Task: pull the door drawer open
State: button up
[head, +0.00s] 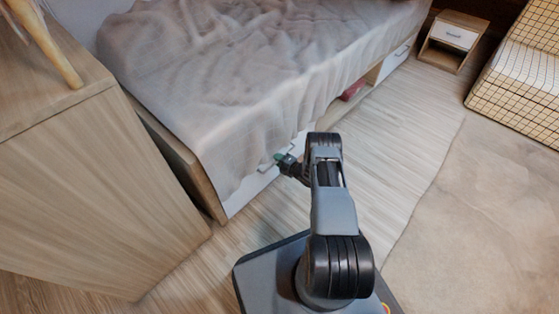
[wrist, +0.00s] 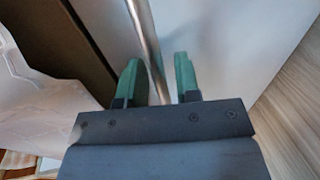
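The white drawer front (head: 247,188) sits low in the side of the bed, partly covered by the hanging sheet and my arm. It looks flush with the bed side. In the wrist view the pale front (wrist: 225,50) fills the right half, with a metal bar handle (wrist: 145,32) running down it. My gripper (wrist: 158,75) has its two green fingers apart, one on each side of the handle, with no clear contact. In the head view my gripper (head: 279,159) is at the drawer front, and its fingertips are small there.
The bed (head: 240,75) has a rumpled grey sheet. A wooden cabinet (head: 90,190) stands close at left. Another white drawer (head: 396,62) and a red item (head: 352,90) in an open bay are farther along. The wooden floor (head: 400,135) at right is clear.

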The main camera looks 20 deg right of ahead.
grip_shut()
jog(key=shift+d, duration=0.1)
